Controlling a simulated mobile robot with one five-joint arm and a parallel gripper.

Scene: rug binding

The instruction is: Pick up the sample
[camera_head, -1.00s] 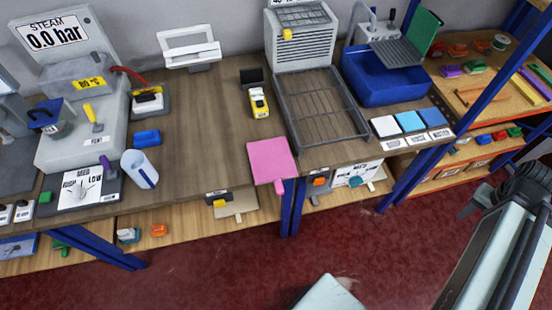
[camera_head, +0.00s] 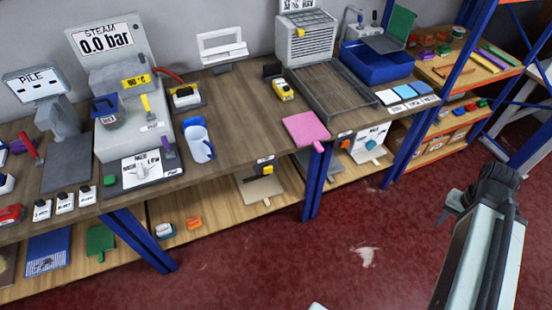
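No label in view names the sample. A flat pink piece (camera_head: 306,129) lies at the front edge of the wooden workbench (camera_head: 238,112). White (camera_head: 387,97), light blue (camera_head: 404,91) and darker blue (camera_head: 421,87) square swatches lie in a row near the bench's right end, with small labels in front. My gripper (camera_head: 452,206) is at the right, over the red floor and apart from the bench. Its dark fingers are small and seen from behind, so I cannot tell whether they are open. I see nothing held.
A steam unit (camera_head: 112,80) and white-and-blue jug (camera_head: 200,147) stand at left. Blue legs (camera_head: 318,183) and a lower shelf (camera_head: 225,213) lie under the bench. The red floor in front is mostly clear.

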